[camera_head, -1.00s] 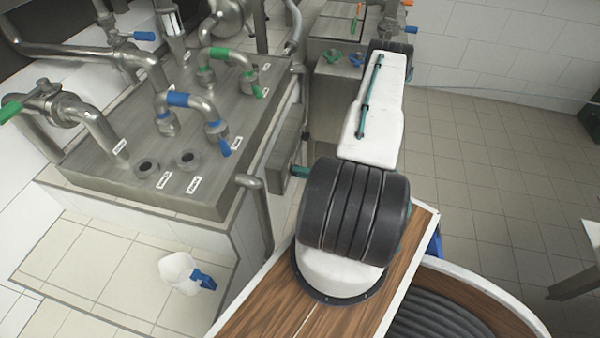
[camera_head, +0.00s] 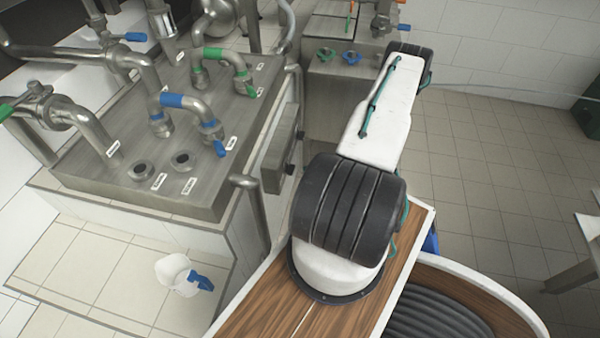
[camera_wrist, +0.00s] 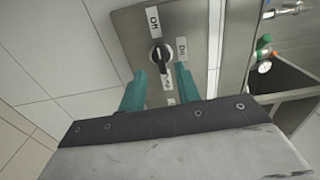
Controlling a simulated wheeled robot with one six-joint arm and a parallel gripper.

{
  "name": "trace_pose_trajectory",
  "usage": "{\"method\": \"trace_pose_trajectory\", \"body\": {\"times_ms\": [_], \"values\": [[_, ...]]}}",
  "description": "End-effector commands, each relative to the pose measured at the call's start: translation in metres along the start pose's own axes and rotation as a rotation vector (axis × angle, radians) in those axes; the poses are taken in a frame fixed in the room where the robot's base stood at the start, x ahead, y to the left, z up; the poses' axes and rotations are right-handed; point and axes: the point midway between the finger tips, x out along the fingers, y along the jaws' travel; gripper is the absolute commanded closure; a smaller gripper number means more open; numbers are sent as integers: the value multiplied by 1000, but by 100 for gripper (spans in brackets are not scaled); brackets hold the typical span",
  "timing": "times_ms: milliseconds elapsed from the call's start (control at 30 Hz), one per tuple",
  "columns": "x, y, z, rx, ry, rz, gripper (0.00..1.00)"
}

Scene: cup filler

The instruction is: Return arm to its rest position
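My gripper (camera_wrist: 158,88) shows in the wrist view as two teal fingers, apart, with nothing between them. Beyond the fingertips is a black rotary switch (camera_wrist: 160,55) on a steel panel (camera_wrist: 128,30) with white labels. I cannot tell the exact distance from the fingertips to the switch, but they do not appear to grip it. In the head view my white arm reaches away toward the back, and my gripper is hidden there.
A steel counter (camera_head: 85,185) with pipes and blue and green valves stands left of my arm. A table edge (camera_head: 585,235) shows at right. Tiled floor (camera_head: 490,190) right of my arm is clear.

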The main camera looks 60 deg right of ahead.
Motion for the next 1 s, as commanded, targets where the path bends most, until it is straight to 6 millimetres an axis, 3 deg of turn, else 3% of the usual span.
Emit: {"method": "trace_pose_trajectory", "body": {"times_ms": [233,833,1000], "values": [[-22,0,0,1,1,0,67],[-23,0,0,4,0,0,67],[-23,2,2,110,-11,7,67]]}}
